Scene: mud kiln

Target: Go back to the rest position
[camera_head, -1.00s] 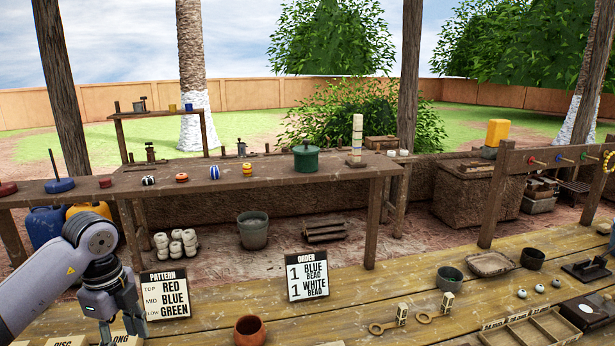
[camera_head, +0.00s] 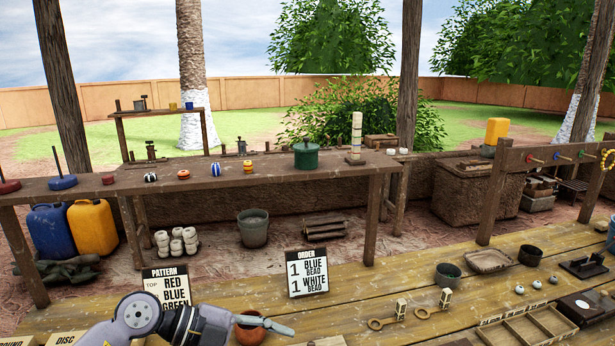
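My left arm comes in low at the bottom left, and its gripper (camera_head: 284,328) points to the right. The gripper is in front of the brown clay bowl (camera_head: 249,328) and hides part of it. I see its fingers from the side, so I cannot tell whether they are open or shut, and no object shows in them. My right gripper is not in view.
A long shelf (camera_head: 260,178) with beads and a green pot (camera_head: 306,156) stands behind.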

